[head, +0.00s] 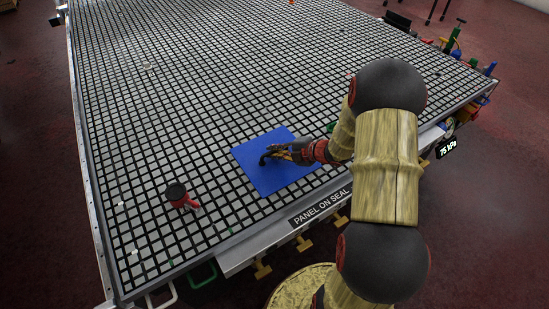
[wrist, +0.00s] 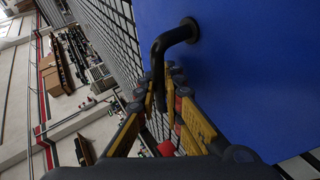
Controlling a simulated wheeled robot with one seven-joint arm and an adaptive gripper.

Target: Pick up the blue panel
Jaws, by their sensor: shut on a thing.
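The blue panel (head: 272,182) is a flat square near the front edge of the grid table, and it fills the right of the wrist view (wrist: 255,75). A bent black handle (wrist: 172,38) stands out from its face and also shows in the head view (head: 264,158). My gripper (head: 284,151) is over the panel from the right. In the wrist view my fingers (wrist: 164,88) are shut on the end of this handle. The panel looks flat against the grid; I cannot tell whether there is a gap beneath it.
The black-gridded table (head: 190,80) is mostly clear behind and left of the panel. A red object with a black top (head: 180,195) stands to the left. Bottles and tools (head: 452,42) line the far right edge.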

